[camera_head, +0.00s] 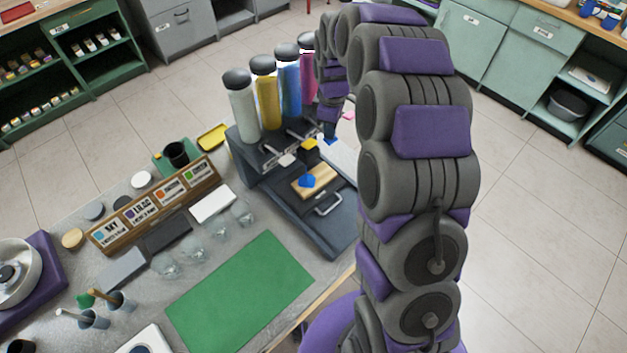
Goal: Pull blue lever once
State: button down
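A dark dispenser (262,165) stands on the grey worktop and holds four upright tubes: pale grey-white (243,112), yellow (267,100), blue (290,90) and magenta (309,72). Small levers stick out at its front: white (287,160), yellow (310,145), blue lever (332,141) and pink (348,116). My gripper (330,130) is at the far end of my purple and grey arm, just above the blue lever. Whether it touches the lever is unclear. Its fingers are too small and hidden to tell open from shut.
A blue piece (307,181) lies on a wooden block (322,188) below the levers, by a metal handle (328,205). A green mat (240,290), clear glasses (192,255) and a labelled wooden rack (155,205) are on the worktop. Tiled floor (540,200) is open at right.

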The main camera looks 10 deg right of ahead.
jog(key=shift+s+f, duration=0.1)
jog(key=shift+f, duration=0.3)
jog(key=shift+r, duration=0.1)
jog(key=shift+r+p, duration=0.95)
jog(key=shift+r, duration=1.9)
jog(key=shift+r, duration=0.1)
notch_tip(320, 180, up, 6)
jog(key=shift+f+p, duration=0.1)
jog(key=shift+p, duration=1.05)
